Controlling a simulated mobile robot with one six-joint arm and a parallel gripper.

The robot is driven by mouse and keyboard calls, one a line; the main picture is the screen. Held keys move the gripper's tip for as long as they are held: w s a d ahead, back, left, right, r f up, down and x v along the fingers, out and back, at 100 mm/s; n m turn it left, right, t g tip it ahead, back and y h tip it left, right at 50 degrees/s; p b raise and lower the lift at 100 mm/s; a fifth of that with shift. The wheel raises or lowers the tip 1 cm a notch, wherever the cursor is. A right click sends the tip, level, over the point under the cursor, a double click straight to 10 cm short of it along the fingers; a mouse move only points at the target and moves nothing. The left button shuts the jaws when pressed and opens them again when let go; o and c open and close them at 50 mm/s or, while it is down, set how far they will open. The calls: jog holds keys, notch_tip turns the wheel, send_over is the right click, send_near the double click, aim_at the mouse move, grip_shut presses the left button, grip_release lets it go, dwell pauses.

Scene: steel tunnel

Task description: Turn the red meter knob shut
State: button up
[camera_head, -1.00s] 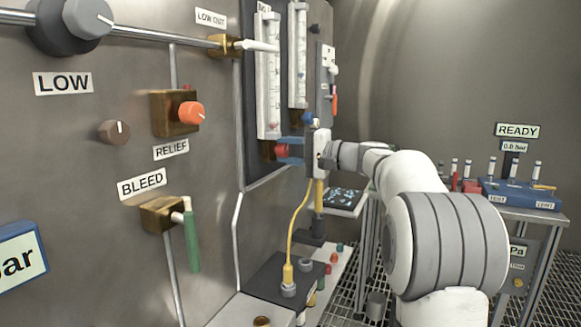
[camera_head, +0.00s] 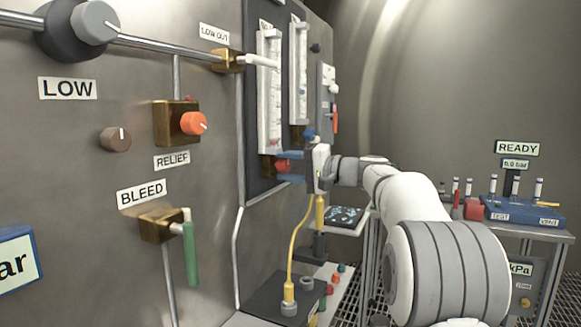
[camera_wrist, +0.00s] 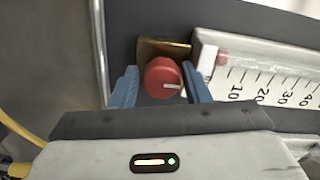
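The red meter knob (camera_wrist: 162,78) sits on a brass block (camera_wrist: 158,48) at the zero end of a flow meter tube. Its white mark points right in the wrist view. My gripper (camera_wrist: 160,80) has its two blue fingers on either side of the knob. A narrow gap shows at the left finger; the right finger is very close to the knob, and I cannot tell if it touches. In the head view the red knob (camera_head: 282,166) shows at the foot of the left meter (camera_head: 269,95), with my gripper (camera_head: 289,167) around it.
A second meter (camera_head: 298,70) stands just right of the first. A yellow hose (camera_head: 292,250) hangs below my gripper. The orange relief knob (camera_head: 193,123) and green bleed handle (camera_head: 190,255) are on the panel to the left. A bench with a blue box (camera_head: 520,212) stands at right.

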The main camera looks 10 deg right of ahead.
jog(key=shift+o, duration=1.2)
jog(key=shift+r, duration=0.2)
jog(key=shift+d+r, duration=0.1)
jog(key=shift+r, duration=0.05)
